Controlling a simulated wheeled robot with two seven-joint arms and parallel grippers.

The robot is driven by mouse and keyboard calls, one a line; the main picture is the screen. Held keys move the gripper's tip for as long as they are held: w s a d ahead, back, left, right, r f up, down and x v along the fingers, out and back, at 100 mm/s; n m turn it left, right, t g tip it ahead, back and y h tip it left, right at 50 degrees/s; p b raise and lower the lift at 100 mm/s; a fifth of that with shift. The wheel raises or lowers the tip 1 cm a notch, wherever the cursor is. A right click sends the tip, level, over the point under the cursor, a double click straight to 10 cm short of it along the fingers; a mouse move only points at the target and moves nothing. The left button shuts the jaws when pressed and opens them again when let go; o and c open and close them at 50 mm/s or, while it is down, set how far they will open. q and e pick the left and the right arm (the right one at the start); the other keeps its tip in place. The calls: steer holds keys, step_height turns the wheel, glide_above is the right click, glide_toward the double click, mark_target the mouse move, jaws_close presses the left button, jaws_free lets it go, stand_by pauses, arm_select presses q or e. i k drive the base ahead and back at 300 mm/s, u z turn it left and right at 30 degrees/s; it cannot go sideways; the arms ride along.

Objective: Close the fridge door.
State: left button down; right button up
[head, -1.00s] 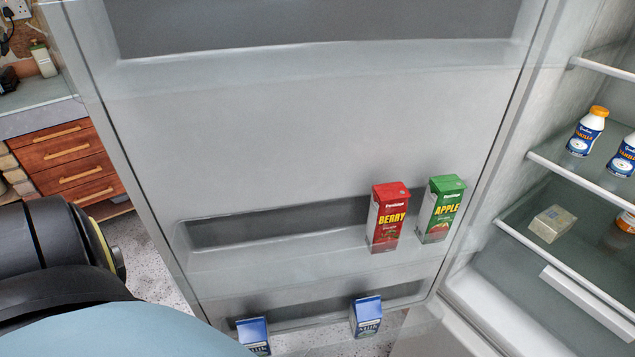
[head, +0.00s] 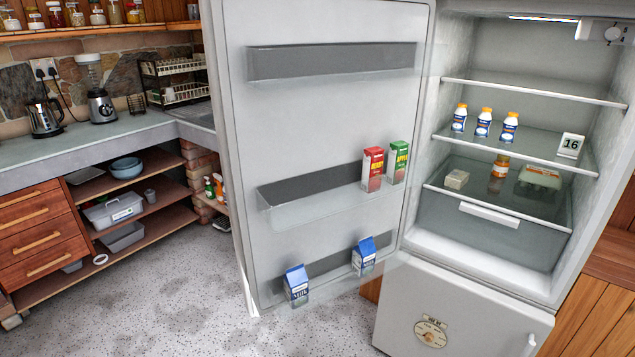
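The fridge door (head: 325,130) stands wide open in the head view, hinged on its right side next to the fridge body (head: 455,290). Its inner face is toward me. The door shelves hold a red berry carton (head: 372,170), a green apple carton (head: 398,163) and two blue and white milk cartons (head: 297,286). The lit interior shows glass shelves (head: 525,145) with several items on them. Neither of my grippers shows in the head view.
Speckled floor (head: 170,285) is clear left of the door.

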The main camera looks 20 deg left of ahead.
mark_target(300, 89)
steer(key=u, duration=2.4)
steer(key=i, duration=3.05)
steer(key=z, duration=3.9)
steer(key=i, duration=1)
